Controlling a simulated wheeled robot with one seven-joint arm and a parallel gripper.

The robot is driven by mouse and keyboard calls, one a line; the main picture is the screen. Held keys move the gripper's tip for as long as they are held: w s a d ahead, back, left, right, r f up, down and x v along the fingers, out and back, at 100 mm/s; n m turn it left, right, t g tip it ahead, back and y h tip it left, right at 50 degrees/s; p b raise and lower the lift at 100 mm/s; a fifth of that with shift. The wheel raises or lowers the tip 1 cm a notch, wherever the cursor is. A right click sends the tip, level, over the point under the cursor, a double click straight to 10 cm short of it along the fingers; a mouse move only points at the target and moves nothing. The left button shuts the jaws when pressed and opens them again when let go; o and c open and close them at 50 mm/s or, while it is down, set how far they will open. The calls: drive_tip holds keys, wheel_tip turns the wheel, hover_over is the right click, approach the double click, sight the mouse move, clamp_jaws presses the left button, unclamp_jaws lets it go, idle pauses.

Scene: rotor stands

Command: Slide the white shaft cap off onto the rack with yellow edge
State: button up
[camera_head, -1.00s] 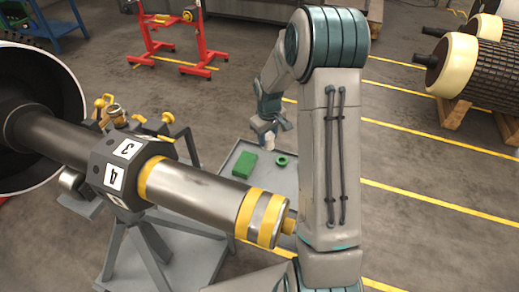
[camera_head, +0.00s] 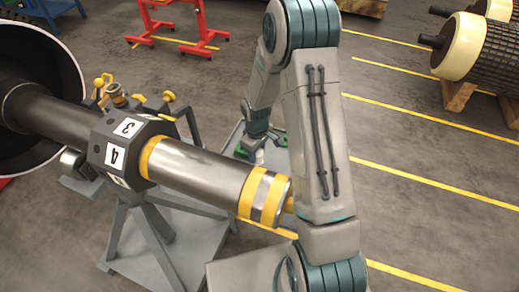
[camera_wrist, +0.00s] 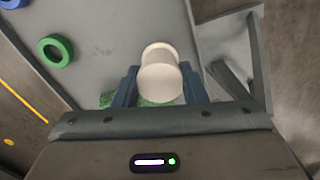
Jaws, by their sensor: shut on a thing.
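The white shaft cap (camera_wrist: 160,80) is between the two blue fingers of my gripper (camera_wrist: 160,70) in the wrist view. My gripper is shut on it. A grey rack surface (camera_wrist: 110,45) lies beneath the cap. In the head view, my gripper (camera_head: 255,145) is over the grey rack (camera_head: 231,170) behind the large shaft. The cap is small and hard to make out there. I cannot tell from these views whether this rack has a yellow edge, or whether the cap touches it.
A green ring (camera_wrist: 55,50) lies on the rack, left of the cap. A green piece (camera_wrist: 110,98) shows partly behind my fingers. The large shaft (camera_head: 195,170) with yellow bands spans the front left. A red stand (camera_head: 175,25) is at the back.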

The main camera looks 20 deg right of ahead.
drive_tip(key=shift+f, duration=0.8)
drive_tip(key=o, duration=0.9)
drive_tip(key=shift+r, duration=0.15)
drive_tip(key=shift+r+p, duration=2.3)
drive_tip(key=shift+r, duration=1.65)
